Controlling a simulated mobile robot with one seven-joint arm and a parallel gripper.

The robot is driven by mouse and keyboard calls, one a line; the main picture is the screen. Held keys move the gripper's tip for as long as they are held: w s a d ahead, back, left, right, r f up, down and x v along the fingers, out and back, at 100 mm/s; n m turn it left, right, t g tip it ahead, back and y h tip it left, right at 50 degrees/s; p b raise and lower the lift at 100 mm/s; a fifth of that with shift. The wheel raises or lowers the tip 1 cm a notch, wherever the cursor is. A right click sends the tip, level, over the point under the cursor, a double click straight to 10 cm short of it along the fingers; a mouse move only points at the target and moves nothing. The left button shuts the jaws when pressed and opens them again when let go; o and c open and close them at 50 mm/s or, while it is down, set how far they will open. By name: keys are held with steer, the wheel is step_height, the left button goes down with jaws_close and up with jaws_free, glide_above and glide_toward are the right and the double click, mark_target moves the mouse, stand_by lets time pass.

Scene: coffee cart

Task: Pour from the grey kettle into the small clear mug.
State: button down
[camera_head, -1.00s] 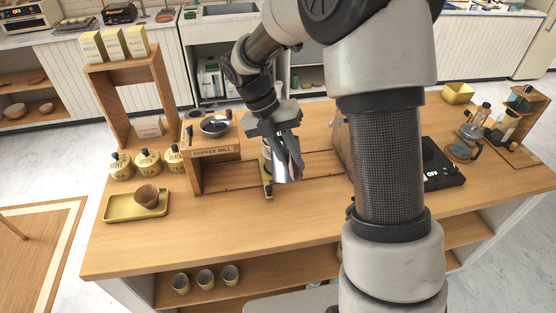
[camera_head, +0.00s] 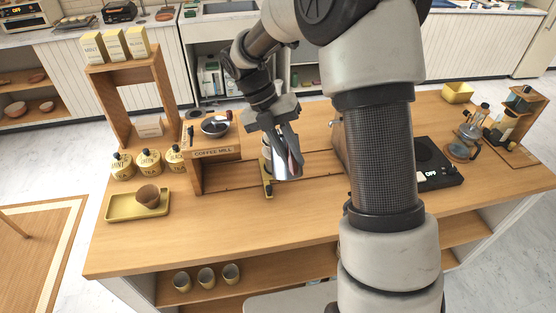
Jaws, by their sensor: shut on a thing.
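The grey kettle (camera_head: 287,163) is a shiny metal vessel near the middle of the wooden cart top. My gripper (camera_head: 279,136) is shut on it from above. The kettle covers part of a small stand with a yellowish foot (camera_head: 268,189). Whether the kettle's base touches anything is hidden. I cannot make out the small clear mug for certain. A clear glass vessel with a handle (camera_head: 461,151) stands at the right, but it may be a different item.
The coffee mill (camera_head: 213,153), several tea canisters (camera_head: 149,161) and a yellow tray (camera_head: 120,206) with a brown cup (camera_head: 148,196) are on the left. A black scale (camera_head: 440,174) lies right of my arm. The front counter (camera_head: 240,222) is clear.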

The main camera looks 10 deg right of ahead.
steer(key=shift+r, duration=0.2)
stand_by(0.3)
steer(key=shift+w+r+g, duration=0.3)
steer(key=shift+r+g, duration=0.1)
steer(key=shift+r, duration=0.15)
stand_by(1.9)
steer(key=shift+s+f+t+b, duration=0.25)
steer(key=shift+f+b, duration=0.25)
steer(key=shift+b, duration=0.25)
steer(key=shift+s+f+t+b, duration=0.15)
steer(key=shift+f+t+b, duration=0.2)
steer(key=shift+f+b, duration=0.25)
steer(key=shift+r, duration=0.2)
step_height(320, 180, up, 2)
steer(key=p, duration=0.2)
steer(key=shift+r+p, duration=0.2)
steer(key=shift+p, duration=0.1)
steer(key=shift+r, duration=1.75)
